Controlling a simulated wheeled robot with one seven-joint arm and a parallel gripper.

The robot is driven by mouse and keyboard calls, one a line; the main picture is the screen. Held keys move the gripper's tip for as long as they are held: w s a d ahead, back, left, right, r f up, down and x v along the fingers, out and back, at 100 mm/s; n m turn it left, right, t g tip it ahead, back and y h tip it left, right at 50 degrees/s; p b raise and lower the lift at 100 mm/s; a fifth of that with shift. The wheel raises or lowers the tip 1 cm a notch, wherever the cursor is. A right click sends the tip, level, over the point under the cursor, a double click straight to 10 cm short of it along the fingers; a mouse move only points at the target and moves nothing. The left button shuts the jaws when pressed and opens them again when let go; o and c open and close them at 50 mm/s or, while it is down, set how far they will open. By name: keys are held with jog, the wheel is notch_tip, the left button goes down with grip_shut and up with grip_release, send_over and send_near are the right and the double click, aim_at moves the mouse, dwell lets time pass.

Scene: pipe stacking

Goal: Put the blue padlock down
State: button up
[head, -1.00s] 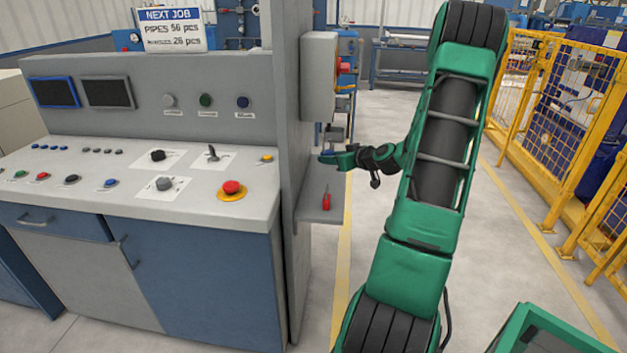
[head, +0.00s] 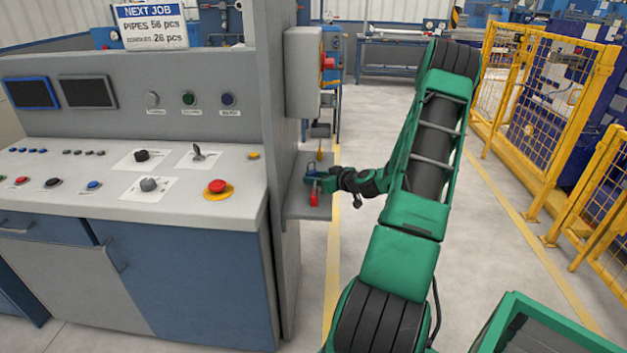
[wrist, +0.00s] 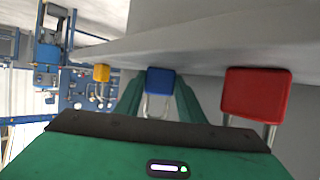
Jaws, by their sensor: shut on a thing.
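The blue padlock (wrist: 161,80) is between the two green fingers of my gripper (wrist: 160,98) in the wrist view, its shackle towards the camera. My gripper is shut on it. In the head view my gripper (head: 316,180) is at the small grey shelf (head: 300,209) on the side of the console, with a bit of blue (head: 310,172) at its tip. I cannot tell whether the padlock touches the shelf. A red padlock (wrist: 255,92) is on one side of the blue one and a yellow padlock (wrist: 101,72) on the other, both apart from it.
In the head view the red padlock (head: 314,198) is nearer and the yellow padlock (head: 319,154) farther than my gripper.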

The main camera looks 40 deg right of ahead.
jog(key=shift+f, duration=0.15)
jog(key=o, duration=1.1)
jog(key=shift+s+r, duration=0.25)
jog(key=v, duration=1.1)
jog(key=shift+s, duration=0.3)
jog(key=shift+a, duration=0.1)
